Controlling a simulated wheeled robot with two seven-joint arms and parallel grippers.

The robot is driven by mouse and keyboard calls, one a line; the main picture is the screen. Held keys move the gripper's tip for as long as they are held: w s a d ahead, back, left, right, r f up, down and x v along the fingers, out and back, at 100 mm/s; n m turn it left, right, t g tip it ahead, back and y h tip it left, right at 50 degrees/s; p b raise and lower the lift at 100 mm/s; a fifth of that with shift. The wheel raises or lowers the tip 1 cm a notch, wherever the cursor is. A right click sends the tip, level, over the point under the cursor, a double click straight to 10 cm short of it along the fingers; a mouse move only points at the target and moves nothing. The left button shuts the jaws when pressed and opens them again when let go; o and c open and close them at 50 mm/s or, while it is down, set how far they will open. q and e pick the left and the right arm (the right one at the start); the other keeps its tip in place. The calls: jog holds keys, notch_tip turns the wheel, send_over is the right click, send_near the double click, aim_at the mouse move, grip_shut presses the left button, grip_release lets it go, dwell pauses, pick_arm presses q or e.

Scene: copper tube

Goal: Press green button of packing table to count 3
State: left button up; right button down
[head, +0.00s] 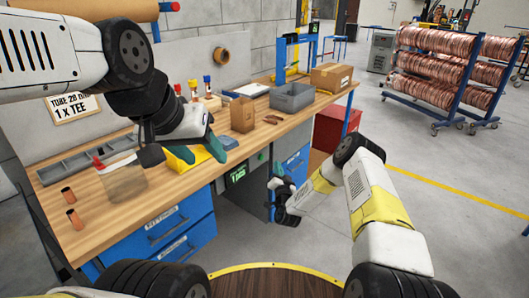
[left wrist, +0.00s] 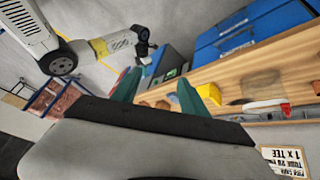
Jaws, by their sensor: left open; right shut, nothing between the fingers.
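The packing table (head: 160,187) has a wooden top and blue drawers below. On its front edge is a dark counter box (head: 237,175) with lit green characters, too small to read. A small green spot, possibly the green button (head: 262,156), shows to its right. My left gripper (head: 203,150) is open and empty above the table's front edge, left of the box. Its teal fingers (left wrist: 158,90) stand apart in the left wrist view. My right gripper (head: 278,183) is shut and empty, low in front of the table, right of the box and apart from it.
A grey bin (head: 291,97), cardboard boxes (head: 243,114) and a yellow item (head: 187,157) are on the table. Racks of copper coils (head: 435,70) stand back right. Floor at right is clear.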

dwell(0.3)
pick_arm(q)
grip_shut()
dwell(1.6)
